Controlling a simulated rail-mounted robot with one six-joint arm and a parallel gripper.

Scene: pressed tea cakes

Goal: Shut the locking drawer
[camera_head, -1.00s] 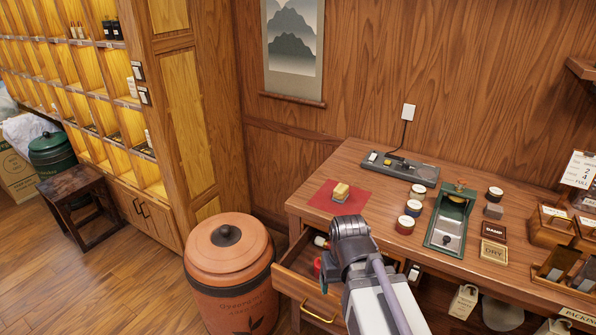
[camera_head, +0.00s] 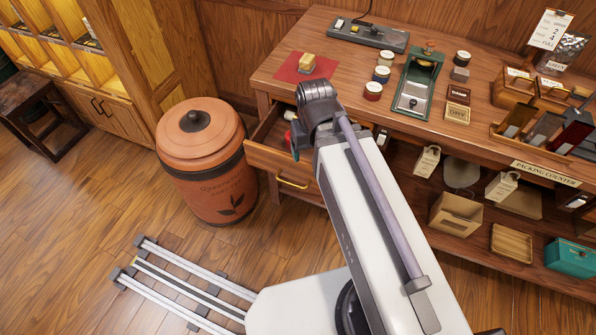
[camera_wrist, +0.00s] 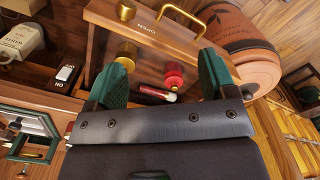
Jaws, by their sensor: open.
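The wooden drawer (camera_head: 268,162) stands pulled out under the left end of the counter, with a brass handle (camera_head: 292,184) on its front. In the wrist view the drawer front (camera_wrist: 150,35) carries the handle (camera_wrist: 172,12), a brass knob (camera_wrist: 127,10) and a label reading OPEN. Inside lie a brass piece (camera_wrist: 126,57), a red piece (camera_wrist: 174,75) and a dark red stick with a pale end (camera_wrist: 155,95). My gripper (camera_wrist: 163,78) is open over the drawer, its green fingers apart with nothing held. My arm hides much of the drawer in the head view.
A terracotta tea jar (camera_head: 205,165) stands close left of the drawer. The counter (camera_head: 340,85) above holds a red cloth (camera_head: 300,68), tins and a green-framed device (camera_head: 418,85). A small ON switch (camera_wrist: 66,73) is beside the drawer. Lower shelf boxes (camera_head: 456,212) stand right.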

